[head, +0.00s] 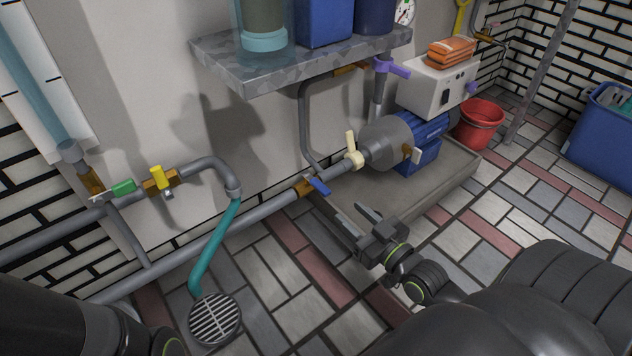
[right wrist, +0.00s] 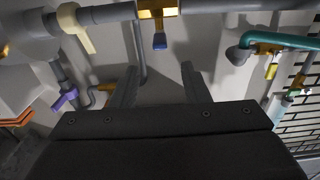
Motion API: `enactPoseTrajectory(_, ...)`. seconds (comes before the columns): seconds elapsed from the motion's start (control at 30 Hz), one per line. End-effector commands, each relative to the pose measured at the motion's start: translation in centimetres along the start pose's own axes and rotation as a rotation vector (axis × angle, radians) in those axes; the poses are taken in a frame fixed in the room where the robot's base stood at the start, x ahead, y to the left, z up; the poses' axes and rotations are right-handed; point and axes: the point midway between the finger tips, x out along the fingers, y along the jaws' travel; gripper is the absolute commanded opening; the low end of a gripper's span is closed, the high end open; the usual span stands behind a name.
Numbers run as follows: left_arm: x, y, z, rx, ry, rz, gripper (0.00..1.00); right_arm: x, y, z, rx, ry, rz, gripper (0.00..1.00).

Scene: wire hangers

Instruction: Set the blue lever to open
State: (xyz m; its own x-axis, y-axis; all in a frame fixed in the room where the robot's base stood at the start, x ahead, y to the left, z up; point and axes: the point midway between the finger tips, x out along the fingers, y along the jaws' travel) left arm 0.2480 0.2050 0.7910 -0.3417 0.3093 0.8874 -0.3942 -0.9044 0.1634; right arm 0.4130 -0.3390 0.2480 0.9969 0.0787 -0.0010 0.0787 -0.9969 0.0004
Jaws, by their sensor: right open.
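The blue lever (head: 319,187) sits on a brass valve body (head: 305,188) in the grey pipe low along the wall. It points away from the wall, across the pipe's line. In the right wrist view the blue lever (right wrist: 160,41) hangs below its brass body (right wrist: 157,9), beyond the fingertips. My right gripper (head: 354,219) is open and empty, in front of and below the lever in the head view, apart from it. In the right wrist view its two fingers (right wrist: 158,70) stand apart on either side of the lever's line. My left gripper is out of view.
A cream lever (head: 351,148) and the blue pump (head: 416,143) are up the pipe. Yellow (head: 157,177) and green (head: 123,187) levers sit on the left pipes. A teal pipe (head: 212,248) drops to a floor drain (head: 214,318). A stone shelf (head: 290,66) overhangs.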

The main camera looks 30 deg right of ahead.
Motion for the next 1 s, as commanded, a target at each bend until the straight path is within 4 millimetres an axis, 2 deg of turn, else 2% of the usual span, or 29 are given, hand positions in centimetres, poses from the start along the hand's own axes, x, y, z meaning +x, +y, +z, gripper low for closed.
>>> enactPoseTrajectory(0.1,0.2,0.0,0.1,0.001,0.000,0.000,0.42,2.4,-0.1,-0.2,0.002,0.004,-0.001,0.42)
enactPoseTrajectory(0.6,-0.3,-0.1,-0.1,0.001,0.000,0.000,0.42,11.3,-0.1,0.0,0.001,0.003,-0.001,0.42)
enactPoseTrajectory(0.8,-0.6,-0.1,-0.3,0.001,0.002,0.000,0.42,13.1,0.0,0.0,0.000,0.001,-0.001,0.42)
enactPoseTrajectory(1.0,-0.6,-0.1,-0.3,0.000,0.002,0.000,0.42,13.5,0.0,-0.1,0.000,0.001,-0.001,0.42)
